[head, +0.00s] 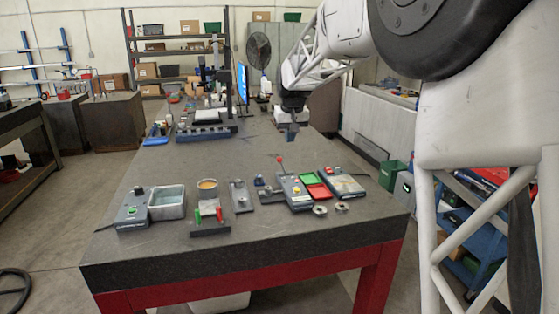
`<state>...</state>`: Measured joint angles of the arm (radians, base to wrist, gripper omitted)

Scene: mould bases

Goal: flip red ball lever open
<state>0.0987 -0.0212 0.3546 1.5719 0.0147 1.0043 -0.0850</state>
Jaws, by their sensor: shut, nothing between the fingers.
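A small red ball (280,160) tops a thin lever standing near the far end of a grey box-shaped base (296,192) on the dark table. The lever looks roughly upright; its exact tilt is too small to tell. My gripper (292,138) hangs pointing down, shut and empty. In the picture it is above and slightly right of the red ball, and it appears apart from it. The true depth between them cannot be told from this view.
Right of the lever base are red and green trays (314,184), a flat panel box (342,183) and small nuts (320,210). Left are a small block (264,192), a plate (241,197), a red-and-green-handled base (210,228), and a grey bin (167,203). The front edge is clear.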

